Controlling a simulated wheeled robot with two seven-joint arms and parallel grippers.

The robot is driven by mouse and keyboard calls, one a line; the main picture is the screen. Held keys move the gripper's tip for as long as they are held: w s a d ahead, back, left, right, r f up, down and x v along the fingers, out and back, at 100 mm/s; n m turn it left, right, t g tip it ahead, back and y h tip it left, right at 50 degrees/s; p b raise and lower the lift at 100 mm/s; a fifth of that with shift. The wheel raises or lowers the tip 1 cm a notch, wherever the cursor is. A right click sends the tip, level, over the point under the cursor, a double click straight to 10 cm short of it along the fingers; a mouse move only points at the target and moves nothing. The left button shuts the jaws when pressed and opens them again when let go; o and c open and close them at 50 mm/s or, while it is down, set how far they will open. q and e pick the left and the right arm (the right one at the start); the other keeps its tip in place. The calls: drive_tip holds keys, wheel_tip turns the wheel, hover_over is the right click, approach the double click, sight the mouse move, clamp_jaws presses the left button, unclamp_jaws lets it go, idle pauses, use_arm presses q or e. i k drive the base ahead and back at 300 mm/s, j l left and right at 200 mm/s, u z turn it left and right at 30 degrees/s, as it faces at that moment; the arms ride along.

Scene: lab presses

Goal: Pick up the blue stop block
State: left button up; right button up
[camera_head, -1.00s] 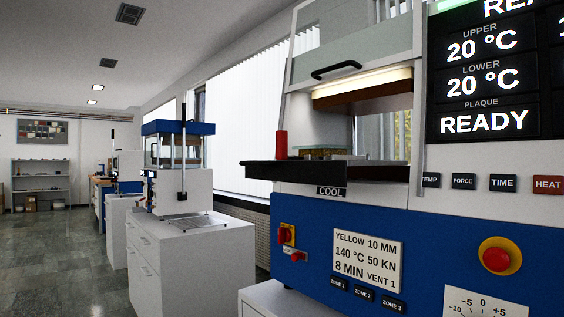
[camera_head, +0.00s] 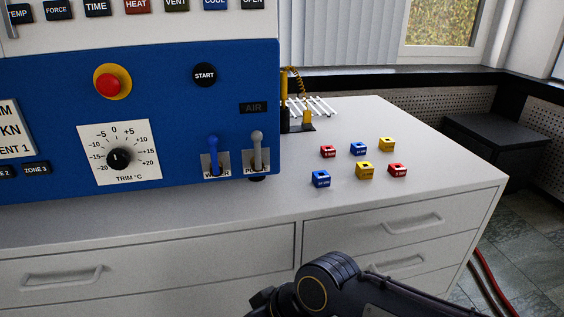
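Two blue stop blocks lie on the light grey counter right of the press: a nearer one (camera_head: 321,179) at the front left of a small group, and a farther one (camera_head: 358,148) in its back row. Both are small cubes with a dark mark on top and a label too small to read. Part of my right arm crosses the bottom of the view, in front of the drawers and apart from the blocks. Neither gripper's fingers show.
Among the blue blocks stand red blocks (camera_head: 327,151) (camera_head: 397,170) and yellow blocks (camera_head: 387,144) (camera_head: 364,170). The blue press panel (camera_head: 190,130) with levers (camera_head: 257,150) stands left. A white wire rack (camera_head: 312,106) lies behind. The counter (camera_head: 440,172) is clear at right.

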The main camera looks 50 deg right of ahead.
sight(320, 179)
drive_tip(key=z, duration=1.85)
